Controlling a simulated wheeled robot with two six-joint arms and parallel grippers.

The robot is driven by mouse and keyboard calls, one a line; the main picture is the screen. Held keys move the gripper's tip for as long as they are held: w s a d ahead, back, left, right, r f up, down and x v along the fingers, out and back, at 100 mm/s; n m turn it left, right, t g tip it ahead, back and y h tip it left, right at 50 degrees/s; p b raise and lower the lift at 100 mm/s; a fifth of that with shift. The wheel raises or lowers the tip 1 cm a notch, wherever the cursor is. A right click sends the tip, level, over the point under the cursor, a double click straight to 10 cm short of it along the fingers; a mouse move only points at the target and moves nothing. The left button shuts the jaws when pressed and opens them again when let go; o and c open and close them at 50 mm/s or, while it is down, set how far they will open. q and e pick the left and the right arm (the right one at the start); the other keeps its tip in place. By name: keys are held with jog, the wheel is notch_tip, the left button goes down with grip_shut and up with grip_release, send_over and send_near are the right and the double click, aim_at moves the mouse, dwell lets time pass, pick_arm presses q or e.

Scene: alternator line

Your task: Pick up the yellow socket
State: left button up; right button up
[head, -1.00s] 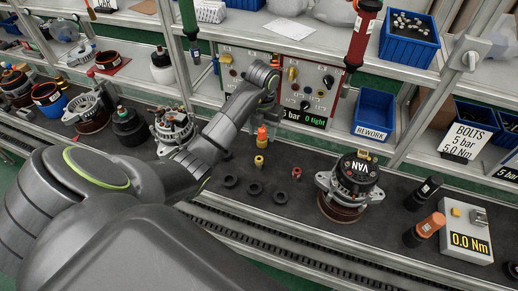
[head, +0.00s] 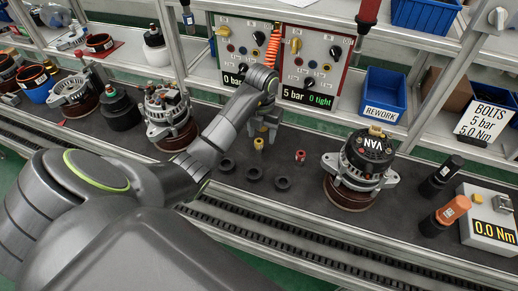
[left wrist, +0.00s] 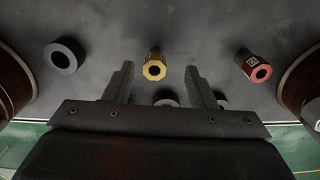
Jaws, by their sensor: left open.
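The yellow socket (head: 259,144) stands on the dark bench mat. In the left wrist view the yellow socket (left wrist: 154,68) appears between the two fingers, with dark space on both sides. My left gripper (head: 262,128) is open and points down just above the socket in the head view; its fingers also show in the left wrist view (left wrist: 157,78). No contact with the socket is visible. A red socket (head: 300,156) stands to its right, outside the fingers. My right gripper is not in view.
Several black rings (head: 254,174) lie on the mat in front of the sockets. An alternator marked VAN (head: 367,160) stands to the right, another alternator (head: 168,112) to the left. A control panel (head: 311,65) stands behind.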

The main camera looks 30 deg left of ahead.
aim_at(259, 142)
pick_arm(q)
jog(key=shift+s+f, duration=0.1)
jog(key=shift+f, duration=0.3)
jog(key=shift+s+a+f, duration=0.15)
jog(key=shift+f, duration=0.95)
jog(key=shift+s+a+f, duration=0.1)
jog(key=shift+f, duration=0.95)
jog(key=c, duration=1)
jog(key=shift+o, duration=0.2)
jog(key=shift+r+b, duration=0.3)
jog(key=shift+r, duration=0.95)
notch_tip(259, 142, up, 6)
jog(key=p, duration=0.4)
jog(key=shift+r+p, duration=0.8)
jog(key=shift+p, duration=0.2)
